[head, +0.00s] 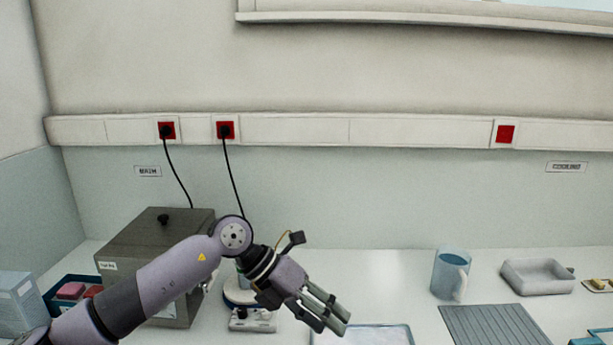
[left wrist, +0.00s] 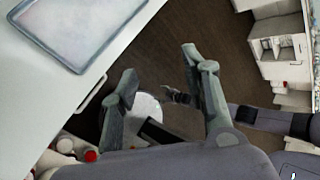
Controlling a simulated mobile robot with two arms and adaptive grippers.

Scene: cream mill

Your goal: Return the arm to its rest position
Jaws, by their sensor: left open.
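My left arm comes in from the left in the head view, and its gripper (head: 328,312) hangs over the bench, pointing down and to the right. The gripper is open and empty. In the left wrist view its two fingers (left wrist: 160,75) stand apart with nothing between them, and the floor and part of my own body show beyond. My right gripper is not clearly seen in the head view.
A grey water bath (head: 150,245) and a small white-topped device (head: 252,322) stand beside my left arm. A pale tray (head: 385,335) lies below the gripper. A blue mug (head: 447,275), ribbed grey mat (head: 490,325) and white dish (head: 535,277) stand to the right.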

